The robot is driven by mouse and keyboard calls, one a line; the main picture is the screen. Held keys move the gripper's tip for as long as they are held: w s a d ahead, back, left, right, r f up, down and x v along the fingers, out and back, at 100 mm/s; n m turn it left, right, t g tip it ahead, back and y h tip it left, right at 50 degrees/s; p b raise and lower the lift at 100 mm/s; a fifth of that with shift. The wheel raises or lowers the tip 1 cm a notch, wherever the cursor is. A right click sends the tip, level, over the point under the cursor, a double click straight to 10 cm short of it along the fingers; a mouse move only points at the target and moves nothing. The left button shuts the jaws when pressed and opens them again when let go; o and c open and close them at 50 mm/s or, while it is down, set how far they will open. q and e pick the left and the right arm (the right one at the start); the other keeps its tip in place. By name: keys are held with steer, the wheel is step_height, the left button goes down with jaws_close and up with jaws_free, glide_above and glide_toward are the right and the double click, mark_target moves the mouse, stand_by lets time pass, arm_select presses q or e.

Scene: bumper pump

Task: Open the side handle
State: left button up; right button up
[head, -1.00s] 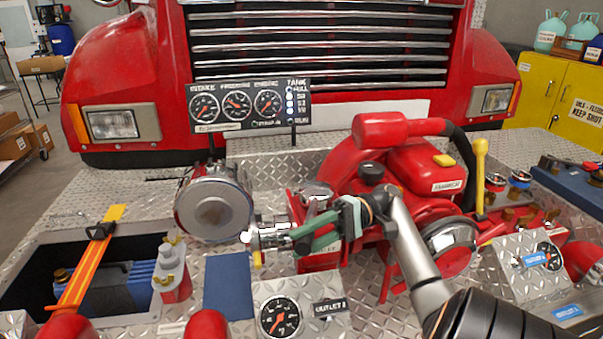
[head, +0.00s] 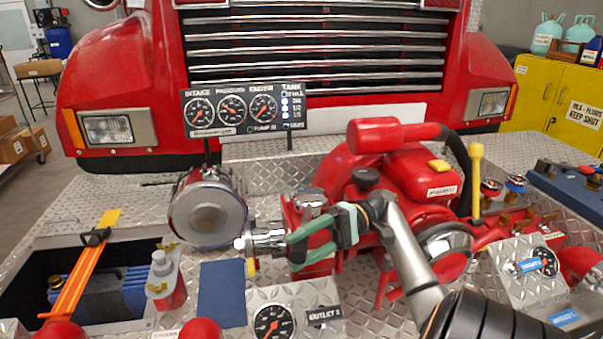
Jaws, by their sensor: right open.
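A chrome side outlet (head: 266,239) sticks out to the left from the red pump (head: 420,170). A short lever with a yellow end (head: 251,267) hangs down at its outer end; this looks like the side handle. My right gripper (head: 292,250) has green fingers, spread apart, pointing left at the outlet. Its fingertips are just right of the lever, overlapping the outlet's inner part in the view. I cannot tell whether they touch it. Nothing shows between the fingers. My left gripper is not in view.
A gauge panel (head: 244,110) stands behind, above a round chrome cap (head: 207,217). An outlet gauge (head: 273,322) sits in front. An upright yellow lever (head: 476,180) stands right.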

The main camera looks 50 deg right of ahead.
steer(key=shift+o, duration=0.4)
steer(key=shift+w, duration=0.1)
steer(key=shift+d, duration=0.35)
steer(key=b+v, duration=0.2)
steer(key=v, duration=0.4)
steer(key=shift+s+d, duration=0.25)
steer(key=shift+d, duration=0.05)
steer(key=shift+s, duration=0.1)
